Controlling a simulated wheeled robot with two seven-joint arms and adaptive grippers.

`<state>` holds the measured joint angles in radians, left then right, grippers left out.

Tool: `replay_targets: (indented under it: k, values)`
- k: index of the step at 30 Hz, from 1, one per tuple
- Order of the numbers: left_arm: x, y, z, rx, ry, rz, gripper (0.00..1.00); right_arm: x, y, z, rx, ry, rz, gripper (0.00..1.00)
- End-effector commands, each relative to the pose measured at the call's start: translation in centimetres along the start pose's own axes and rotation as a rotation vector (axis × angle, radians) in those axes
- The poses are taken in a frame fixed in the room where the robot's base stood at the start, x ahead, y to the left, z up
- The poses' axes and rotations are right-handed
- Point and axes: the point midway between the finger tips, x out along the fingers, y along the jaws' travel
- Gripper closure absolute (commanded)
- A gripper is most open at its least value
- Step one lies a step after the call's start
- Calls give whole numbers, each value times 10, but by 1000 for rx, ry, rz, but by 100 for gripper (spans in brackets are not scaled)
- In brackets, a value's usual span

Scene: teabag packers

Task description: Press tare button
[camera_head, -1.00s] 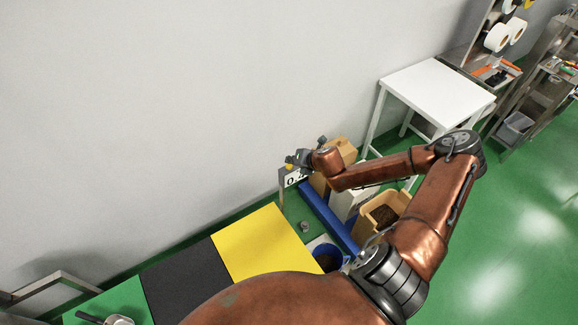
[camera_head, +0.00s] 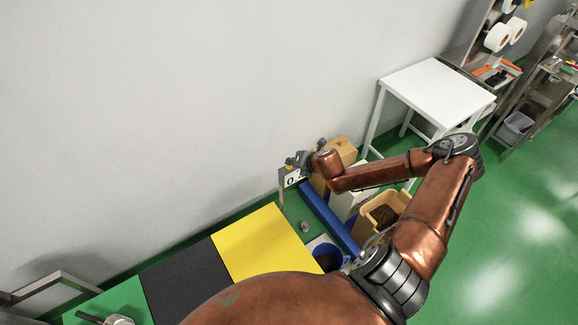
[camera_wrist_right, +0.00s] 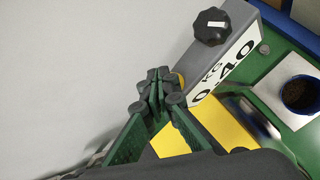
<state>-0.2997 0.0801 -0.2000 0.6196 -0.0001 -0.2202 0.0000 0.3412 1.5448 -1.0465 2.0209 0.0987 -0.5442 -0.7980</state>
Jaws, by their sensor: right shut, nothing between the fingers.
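The scale's display head (camera_wrist_right: 228,62) shows in the right wrist view with the label "0.40 KG" and a black knob (camera_wrist_right: 212,26) on it. A yellow button (camera_wrist_right: 179,77) on its near end is mostly hidden behind my right gripper (camera_wrist_right: 160,86). The gripper is shut and empty, with its fingertips at the button; I cannot tell whether they press it. In the head view the gripper (camera_head: 300,160) is just above the small white display (camera_head: 292,177).
A blue container (camera_head: 326,256) with dark contents stands on the scale's plate. A blue bar (camera_head: 328,217), a crate of dark material (camera_head: 370,222) and tan boxes are under my right arm. Yellow (camera_head: 262,245) and black mats lie to the left. A grey wall is close behind.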

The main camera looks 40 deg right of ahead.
Motion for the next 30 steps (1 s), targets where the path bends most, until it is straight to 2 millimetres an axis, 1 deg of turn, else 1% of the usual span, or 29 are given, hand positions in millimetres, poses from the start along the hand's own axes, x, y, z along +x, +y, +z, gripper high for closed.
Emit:
replay_targets:
  k: [24,30]
  values:
    - [2,0,0,0,0,0,100,5,-4,-4,1,2,0,100]
    - [-4,0,0,0,0,0,100,1,-1,-2,1,3,0,100]
